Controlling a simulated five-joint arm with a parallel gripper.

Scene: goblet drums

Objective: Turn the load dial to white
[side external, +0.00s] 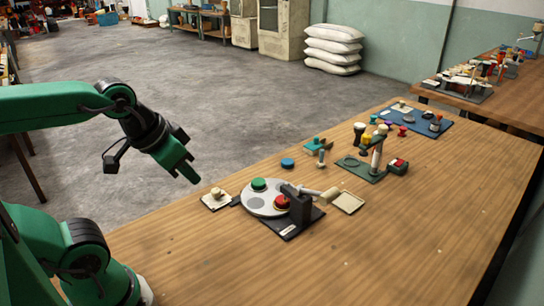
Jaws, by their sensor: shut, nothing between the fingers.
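My gripper (193,180) is green, shut and empty. It hangs in the air at the left, its tips pointing down and right, above and to the left of the disc. A round grey disc (268,211), which looks like the load dial, lies on a black base (290,229) on the wooden table. A green piece (259,184) sits at its back and a red piece (281,202) at its right, under a dark post with an arm (298,205). A darker round spot (255,203) shows on its left.
A pale plate with a cream knob (216,193) is left of the disc; a cream tray (348,202) is right of it. Behind are a blue puck (287,163), a green stand (362,170) and a blue board (440,124) with small parts. The table's front is clear.

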